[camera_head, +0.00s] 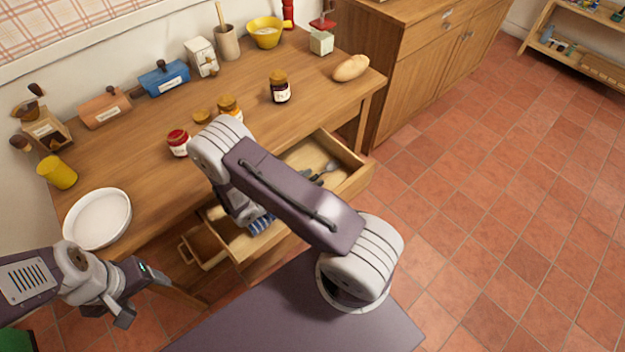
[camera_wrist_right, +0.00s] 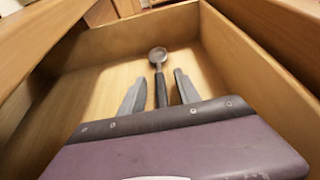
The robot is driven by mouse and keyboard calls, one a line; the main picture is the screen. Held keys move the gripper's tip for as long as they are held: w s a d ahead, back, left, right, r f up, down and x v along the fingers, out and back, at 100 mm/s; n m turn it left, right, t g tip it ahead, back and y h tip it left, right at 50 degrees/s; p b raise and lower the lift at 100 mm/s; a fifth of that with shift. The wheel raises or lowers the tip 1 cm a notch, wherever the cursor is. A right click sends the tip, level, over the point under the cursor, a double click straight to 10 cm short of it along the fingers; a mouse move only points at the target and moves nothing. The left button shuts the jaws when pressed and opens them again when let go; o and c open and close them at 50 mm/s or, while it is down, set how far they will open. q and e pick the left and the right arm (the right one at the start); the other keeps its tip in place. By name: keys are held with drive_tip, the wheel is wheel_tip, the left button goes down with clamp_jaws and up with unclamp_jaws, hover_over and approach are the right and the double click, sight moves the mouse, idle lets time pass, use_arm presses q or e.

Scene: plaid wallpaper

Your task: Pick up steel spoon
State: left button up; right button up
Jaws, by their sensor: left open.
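The steel spoon (camera_wrist_right: 158,57) lies in an open wooden drawer (camera_wrist_right: 98,50), with its round grey bowl pointing to the drawer's far end and a dark handle running back toward my right gripper (camera_wrist_right: 160,75). The right gripper's two grey fingers are apart on either side of the handle, with gaps visible. The handle's rear end is hidden by the gripper body. In the head view the spoon (camera_head: 331,166) shows in the drawer, partly hidden near my right arm. My left gripper (camera_head: 145,297) is open and empty, below the white plate (camera_head: 98,218).
The drawer walls stand close around my right gripper. The wooden counter (camera_head: 245,130) above holds jars, a potato-like item (camera_head: 351,67), a yellow cup (camera_head: 58,172) and boxes. The tiled floor (camera_head: 490,210) at right is clear.

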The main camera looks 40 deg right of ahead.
sight(310, 180)
clamp_jaws()
wheel_tip(310, 180, up, 10)
drive_tip(key=p, duration=0.2)
drive_tip(key=shift+p, duration=0.35)
